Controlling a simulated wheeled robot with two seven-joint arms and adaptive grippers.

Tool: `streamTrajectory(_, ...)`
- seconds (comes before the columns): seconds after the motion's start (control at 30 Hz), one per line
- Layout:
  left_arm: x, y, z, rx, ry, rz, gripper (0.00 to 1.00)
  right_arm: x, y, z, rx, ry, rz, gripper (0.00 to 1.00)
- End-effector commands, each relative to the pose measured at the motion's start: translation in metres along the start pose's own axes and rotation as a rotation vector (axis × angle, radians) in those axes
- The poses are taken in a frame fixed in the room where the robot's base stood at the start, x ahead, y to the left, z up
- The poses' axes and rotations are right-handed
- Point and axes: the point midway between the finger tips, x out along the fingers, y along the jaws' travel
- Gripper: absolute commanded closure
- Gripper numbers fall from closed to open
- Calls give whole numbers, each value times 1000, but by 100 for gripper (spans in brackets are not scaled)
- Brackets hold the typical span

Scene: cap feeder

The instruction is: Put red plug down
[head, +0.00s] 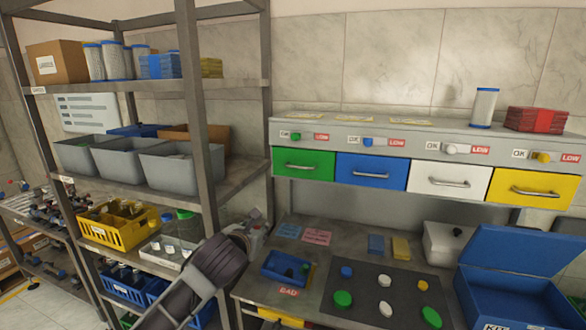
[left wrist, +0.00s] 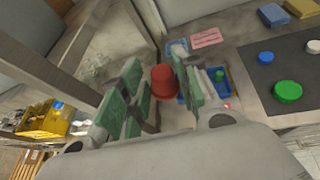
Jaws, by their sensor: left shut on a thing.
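The red plug (left wrist: 164,80) shows in the left wrist view between the green-padded fingers of my left gripper (left wrist: 158,82), which is shut on it. In the head view my left gripper (head: 256,226) is above the left rear end of the workbench, near the shelf post, and the plug cannot be made out there. A small blue tray (head: 268,276) by a "BAD" label is to the right of and below the gripper. My right gripper is not in view.
A dark mat (head: 385,272) holds several green, blue, white and yellow caps. An open blue case (head: 510,290) stands at the right. Green, blue, white and yellow drawers (head: 370,171) hang above the bench. The metal shelf post (head: 195,110) is close to my left arm.

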Motion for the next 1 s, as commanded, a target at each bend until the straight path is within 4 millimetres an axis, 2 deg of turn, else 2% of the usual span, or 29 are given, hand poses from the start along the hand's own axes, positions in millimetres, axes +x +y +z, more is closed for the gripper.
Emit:
streamTrajectory(0.2, -3, 26, -29, -14, 9, 37, 80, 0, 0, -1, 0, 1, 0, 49)
streamTrajectory(0.43, -6, 47, -58, -28, 14, 67, 80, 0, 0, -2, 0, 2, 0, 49)
streamTrajectory(1.0, -7, 76, -136, -48, 21, 115, 80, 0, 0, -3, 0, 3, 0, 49)
